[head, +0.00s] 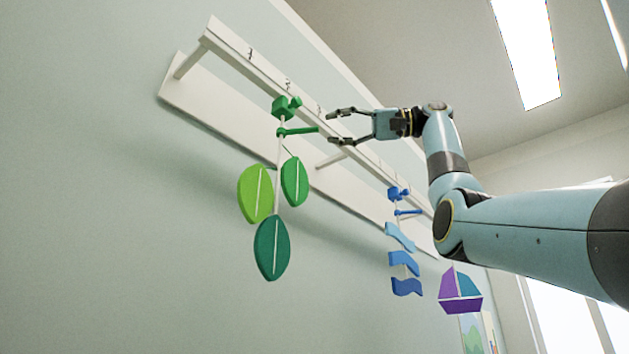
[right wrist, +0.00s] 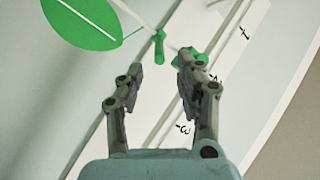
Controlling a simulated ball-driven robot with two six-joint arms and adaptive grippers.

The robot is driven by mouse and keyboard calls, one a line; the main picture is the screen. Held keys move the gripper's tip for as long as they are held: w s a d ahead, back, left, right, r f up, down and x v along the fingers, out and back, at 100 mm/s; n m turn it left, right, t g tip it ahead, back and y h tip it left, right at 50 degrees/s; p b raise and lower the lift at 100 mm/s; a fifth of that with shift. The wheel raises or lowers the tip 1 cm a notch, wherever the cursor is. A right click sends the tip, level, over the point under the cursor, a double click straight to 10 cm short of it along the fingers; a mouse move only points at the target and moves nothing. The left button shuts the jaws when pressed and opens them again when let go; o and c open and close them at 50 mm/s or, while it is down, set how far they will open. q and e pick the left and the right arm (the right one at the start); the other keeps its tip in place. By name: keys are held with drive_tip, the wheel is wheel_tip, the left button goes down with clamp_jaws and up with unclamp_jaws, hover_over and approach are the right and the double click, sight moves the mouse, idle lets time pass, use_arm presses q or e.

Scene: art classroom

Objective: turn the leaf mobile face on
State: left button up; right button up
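The leaf mobile hangs from the white wall rail by a green block (head: 286,107). A green crossbar (head: 300,131) sits below the block, and three leaves hang lower: light green (head: 256,194), mid green (head: 294,181) and dark teal (head: 272,248). The leaves look partly turned in the head view. My right gripper (head: 332,127) is open and empty, with its fingertips just right of the crossbar's end. In the right wrist view, the crossbar (right wrist: 160,47) shows ahead of and between the open fingers (right wrist: 160,64), with one leaf (right wrist: 90,22) at top left. My left gripper is not in view.
The white rail (head: 246,66) with dark marks runs along the wall behind my right gripper. A blue wave mobile (head: 404,262) and a purple and teal sailboat (head: 460,291) hang further right, below my right arm. Left of the leaves is bare wall.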

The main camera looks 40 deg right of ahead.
drive_tip(key=v, duration=0.5)
idle(0.6)
